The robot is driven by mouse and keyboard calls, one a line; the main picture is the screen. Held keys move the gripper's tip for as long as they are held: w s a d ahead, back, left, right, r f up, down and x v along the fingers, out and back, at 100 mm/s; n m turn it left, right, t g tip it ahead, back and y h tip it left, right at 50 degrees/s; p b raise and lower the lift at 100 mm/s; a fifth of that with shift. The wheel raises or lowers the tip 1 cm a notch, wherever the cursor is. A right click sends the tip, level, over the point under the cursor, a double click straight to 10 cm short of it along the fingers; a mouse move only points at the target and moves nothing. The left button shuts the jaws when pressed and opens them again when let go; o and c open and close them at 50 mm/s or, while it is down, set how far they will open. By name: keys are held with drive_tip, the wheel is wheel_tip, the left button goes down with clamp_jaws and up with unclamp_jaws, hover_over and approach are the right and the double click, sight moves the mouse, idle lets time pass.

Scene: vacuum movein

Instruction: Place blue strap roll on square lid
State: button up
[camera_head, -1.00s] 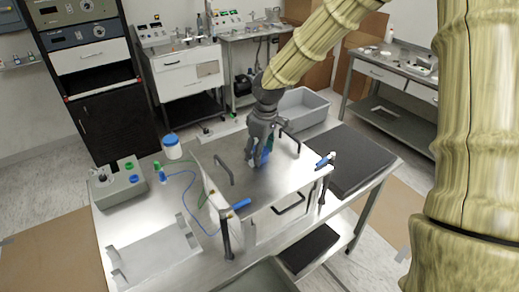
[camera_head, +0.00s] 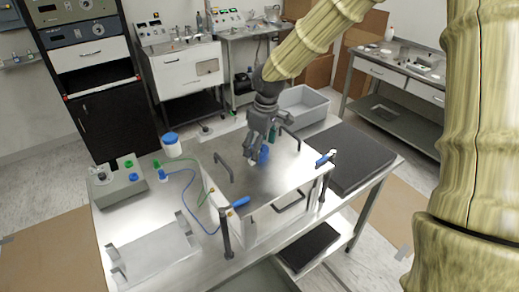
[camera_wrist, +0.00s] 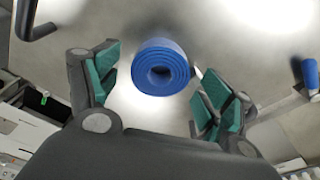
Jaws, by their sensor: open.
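The blue strap roll (camera_wrist: 160,66) lies on the metal square lid (camera_wrist: 230,45), and it shows in the head view (camera_head: 263,155) just under my fingers. The lid (camera_head: 270,177) is the top of a box on the table and has two dark bar handles. My gripper (camera_wrist: 160,95) is open, its green-padded fingers apart on both sides of the roll's near edge. In the head view my gripper (camera_head: 256,150) is above the lid, between the handles. The roll looks free of the fingers.
Dark handles (camera_head: 224,168) stand up from the lid. Blue-ended clamps (camera_head: 239,203) sit at its front and right edges. A grey bin (camera_head: 303,102) is behind, a black mat (camera_head: 350,160) to the right, and a white jar with blue cap (camera_head: 171,146) to the left.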

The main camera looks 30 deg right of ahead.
sight(263, 152)
wheel_tip(263, 152, up, 11)
drive_tip(key=s+b, duration=0.1)
drive_tip(key=b, duration=0.1)
drive_tip(key=shift+d+f, duration=0.2)
drive_tip(key=shift+d, duration=0.1)
drive_tip(key=shift+r, duration=0.15)
